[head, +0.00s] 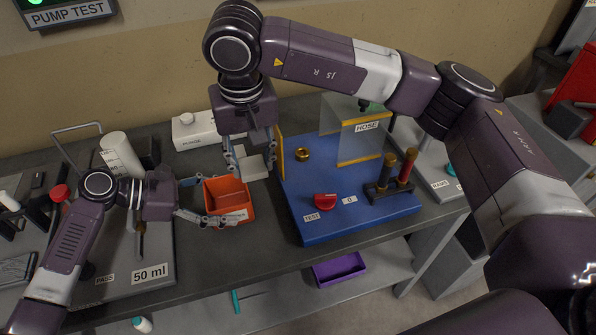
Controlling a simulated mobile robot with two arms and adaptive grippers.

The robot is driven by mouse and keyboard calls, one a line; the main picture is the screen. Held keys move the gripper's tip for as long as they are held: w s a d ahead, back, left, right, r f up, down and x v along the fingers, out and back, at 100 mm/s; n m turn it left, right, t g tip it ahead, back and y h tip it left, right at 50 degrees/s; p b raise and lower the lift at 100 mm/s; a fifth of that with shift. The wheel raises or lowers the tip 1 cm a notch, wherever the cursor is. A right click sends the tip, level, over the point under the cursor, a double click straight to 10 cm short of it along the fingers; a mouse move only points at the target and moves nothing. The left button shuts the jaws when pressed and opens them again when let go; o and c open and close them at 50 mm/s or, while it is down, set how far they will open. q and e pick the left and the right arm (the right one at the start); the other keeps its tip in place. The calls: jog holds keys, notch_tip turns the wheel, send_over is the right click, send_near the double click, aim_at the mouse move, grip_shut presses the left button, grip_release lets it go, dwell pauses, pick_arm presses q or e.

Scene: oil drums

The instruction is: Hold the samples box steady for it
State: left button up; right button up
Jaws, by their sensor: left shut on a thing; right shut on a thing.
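The samples box (228,190), an open orange box with a partly hidden white label, sits on the grey bench left of a blue board. My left gripper (204,203) comes from the left and is shut on the box, one finger along its near side. My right gripper (250,166) points down just behind the box. It is shut on a small pale grey-white thing (254,168); its exact shape is partly hidden by the fingers. The inside of the box looks empty from here, but its floor is hard to see.
The blue board (340,215) carries a red knob (325,201), a brass ring (302,154), a clear panel (360,140) and a dark stand (392,190) with red and brown-topped cylinders. A white canister (120,153) and a 50 ml plate (122,277) are at left. A purple tray (339,270) lies below.

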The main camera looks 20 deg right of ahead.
jog(key=w+a, duration=0.3)
jog(key=a, duration=0.3)
send_near(226, 191)
jog(key=shift+s+d+f, duration=0.1)
jog(key=shift+s, duration=0.75)
jog(key=shift+s+d+f, duration=0.1)
jog(key=shift+s, duration=0.75)
jog(key=shift+f, duration=0.15)
jog(key=shift+f, duration=1.75)
jog(key=o, duration=0.9)
